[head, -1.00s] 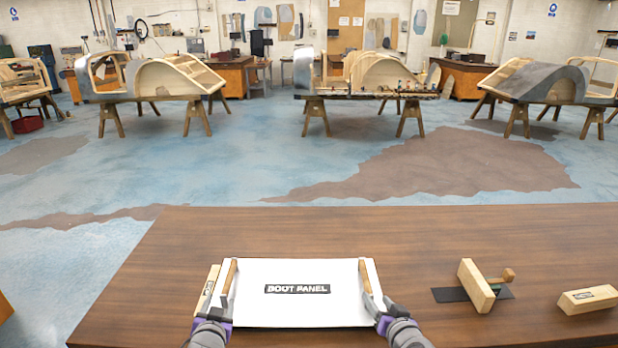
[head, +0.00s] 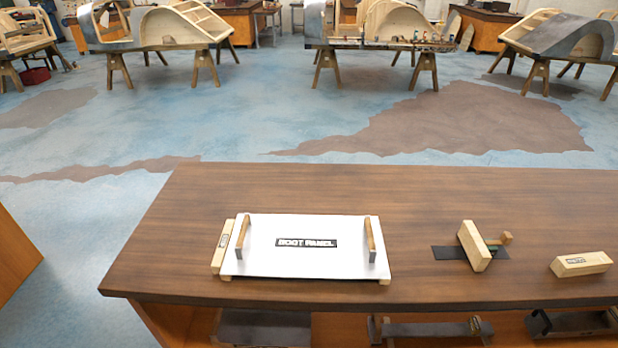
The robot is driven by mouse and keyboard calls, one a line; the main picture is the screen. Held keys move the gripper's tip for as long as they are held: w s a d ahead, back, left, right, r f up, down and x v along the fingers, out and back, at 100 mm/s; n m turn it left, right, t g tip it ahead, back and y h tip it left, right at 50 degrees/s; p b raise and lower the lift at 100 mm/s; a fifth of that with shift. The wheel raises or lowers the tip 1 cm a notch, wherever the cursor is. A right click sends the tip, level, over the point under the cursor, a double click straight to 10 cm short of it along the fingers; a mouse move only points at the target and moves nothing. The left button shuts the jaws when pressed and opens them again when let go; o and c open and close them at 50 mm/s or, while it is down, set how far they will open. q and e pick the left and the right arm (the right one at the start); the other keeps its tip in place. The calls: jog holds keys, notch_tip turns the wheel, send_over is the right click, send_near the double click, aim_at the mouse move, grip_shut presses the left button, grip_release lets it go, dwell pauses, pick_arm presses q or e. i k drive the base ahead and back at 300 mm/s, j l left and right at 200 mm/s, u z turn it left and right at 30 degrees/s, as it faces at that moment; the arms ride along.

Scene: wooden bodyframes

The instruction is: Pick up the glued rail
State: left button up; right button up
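No piece is marked clearly as the glued rail. Three pale wooden pieces lie on the brown bench (head: 330,188). A labelled strip (head: 222,246) lies at the left edge of the white boot panel, partly under it. An upright tilted block (head: 473,246) stands on a dark mat (head: 448,253), with a small wooden knob and green bit beside it. A labelled block (head: 581,264) lies flat at the right; its label is too small to read. Neither of my grippers is in view.
The white boot panel (head: 300,260) lies on the bench with two upright handles, left (head: 243,235) and right (head: 370,238). Dark metal items (head: 430,328) sit below the bench top. Bench space between panel and mat is clear. Wooden bodyframes (head: 165,28) stand on trestles beyond.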

aim_at(589, 261)
jog(key=z, duration=1.9)
jog(key=i+l+u, duration=0.35)
jog(key=i+l, duration=0.2)
jog(key=i, duration=0.4)
jog(key=i+l+u, duration=0.3)
jog(key=i+l, duration=0.55)
